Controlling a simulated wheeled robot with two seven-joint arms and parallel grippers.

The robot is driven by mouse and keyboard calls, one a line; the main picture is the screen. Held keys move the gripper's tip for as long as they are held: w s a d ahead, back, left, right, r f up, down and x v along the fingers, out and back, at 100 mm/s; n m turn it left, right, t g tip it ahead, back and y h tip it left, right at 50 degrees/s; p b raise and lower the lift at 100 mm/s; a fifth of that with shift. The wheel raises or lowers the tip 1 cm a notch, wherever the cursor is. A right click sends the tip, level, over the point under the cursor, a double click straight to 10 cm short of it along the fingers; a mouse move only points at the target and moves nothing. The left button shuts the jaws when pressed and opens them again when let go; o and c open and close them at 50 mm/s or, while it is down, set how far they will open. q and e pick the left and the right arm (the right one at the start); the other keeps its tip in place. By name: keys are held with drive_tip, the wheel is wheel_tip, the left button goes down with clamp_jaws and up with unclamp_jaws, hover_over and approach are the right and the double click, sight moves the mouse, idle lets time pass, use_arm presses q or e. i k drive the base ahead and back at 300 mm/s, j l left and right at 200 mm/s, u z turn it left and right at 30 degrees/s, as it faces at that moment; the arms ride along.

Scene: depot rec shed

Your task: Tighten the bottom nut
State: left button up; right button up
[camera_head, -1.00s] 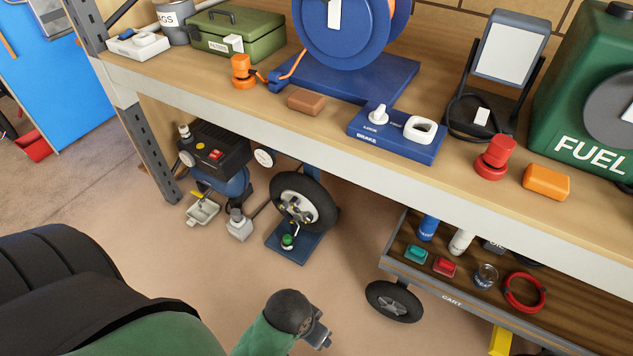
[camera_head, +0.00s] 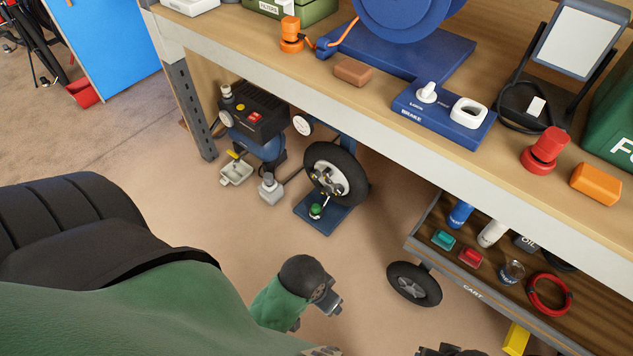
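A small black-tyred wheel (camera_head: 351,164) stands upright on a blue stand (camera_head: 322,219) on the floor under the workbench. Its pale hub (camera_head: 331,178) carries several small nuts, too small to tell apart clearly; the bottom nut cannot be picked out with certainty. A green knob (camera_head: 316,210) sits low on the stand. My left gripper (camera_head: 333,304), on a green arm, is in front of and below the wheel, apart from it; its fingers are too small to tell whether they are open. A dark part at the bottom edge (camera_head: 448,350) seems to be my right gripper, mostly cut off.
A compressor (camera_head: 255,117) stands left of the wheel, with a grey tray (camera_head: 236,173) and a small grey box (camera_head: 270,188). The workbench (camera_head: 330,123) overhangs the wheel. A cart (camera_head: 463,280) with a dark castor stands at the right. The floor in front is clear.

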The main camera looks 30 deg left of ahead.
sight(326, 191)
drive_tip(key=u, duration=0.95)
drive_tip(key=i+j+z, duration=0.1)
drive_tip(key=z, duration=0.4)
drive_tip(key=j+z, duration=0.2)
drive_tip(key=z, duration=0.25)
drive_tip(key=i+j+z, duration=0.1)
drive_tip(key=z, duration=0.4)
drive_tip(key=j+z, duration=0.25)
drive_tip(key=z, duration=0.25)
